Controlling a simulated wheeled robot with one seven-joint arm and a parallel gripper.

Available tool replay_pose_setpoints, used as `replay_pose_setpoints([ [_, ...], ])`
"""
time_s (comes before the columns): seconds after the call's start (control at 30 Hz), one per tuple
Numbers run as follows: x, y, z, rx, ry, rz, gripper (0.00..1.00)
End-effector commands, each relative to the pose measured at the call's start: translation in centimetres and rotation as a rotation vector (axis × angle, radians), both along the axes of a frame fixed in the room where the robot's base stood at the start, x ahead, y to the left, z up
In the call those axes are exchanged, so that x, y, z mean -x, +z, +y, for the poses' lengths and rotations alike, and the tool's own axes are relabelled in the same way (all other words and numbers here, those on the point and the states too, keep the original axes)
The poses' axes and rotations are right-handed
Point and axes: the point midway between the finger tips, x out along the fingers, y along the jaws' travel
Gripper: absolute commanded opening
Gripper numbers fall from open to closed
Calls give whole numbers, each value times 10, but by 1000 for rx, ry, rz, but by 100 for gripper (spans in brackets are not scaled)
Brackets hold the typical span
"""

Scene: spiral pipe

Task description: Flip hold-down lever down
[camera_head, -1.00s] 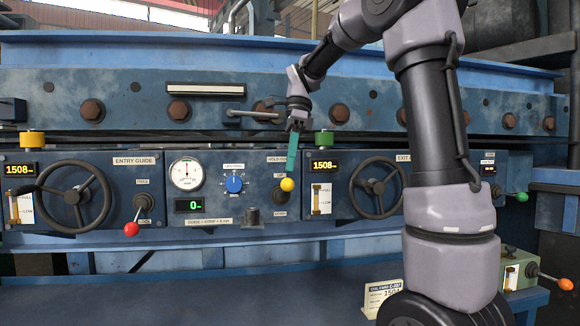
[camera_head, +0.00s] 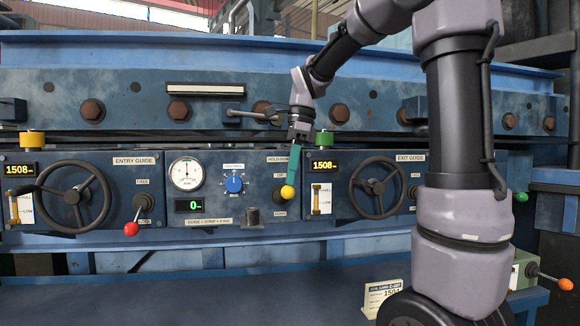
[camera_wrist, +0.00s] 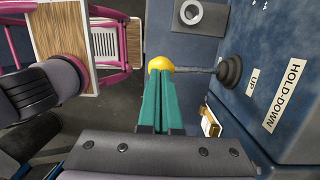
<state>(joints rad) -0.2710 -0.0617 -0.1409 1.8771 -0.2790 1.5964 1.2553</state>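The hold-down lever's yellow ball knob (camera_head: 288,192) shows on the centre panel, between the blue dial and the right-hand display. In the wrist view, the knob (camera_wrist: 160,65) sits on a thin rod (camera_wrist: 195,70) that comes out of a dark round boot (camera_wrist: 230,71) beside the "UP" and "HOLD-DOWN" labels. My gripper (camera_head: 291,180) reaches down from above with its teal fingers. The fingertips (camera_wrist: 160,78) are together and right at the knob, hiding part of it. They look in contact with it, pressed against it rather than around it.
A red-knobbed lever (camera_head: 131,229) and a handwheel (camera_head: 73,197) are on the left. Another handwheel (camera_head: 375,188) is right of the knob. A dark cylindrical knob (camera_head: 252,217) juts out at lower left of the lever. The blue ledge (camera_head: 200,295) below is mostly clear.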

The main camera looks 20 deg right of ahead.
Motion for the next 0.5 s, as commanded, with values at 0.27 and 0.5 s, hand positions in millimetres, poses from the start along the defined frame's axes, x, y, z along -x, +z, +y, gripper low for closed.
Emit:
replay_pose_setpoints([
  [0.27,18,-30,1,17,-2,-243,0],
  [0.5,23,-58,1,24,-2,-330,0],
])
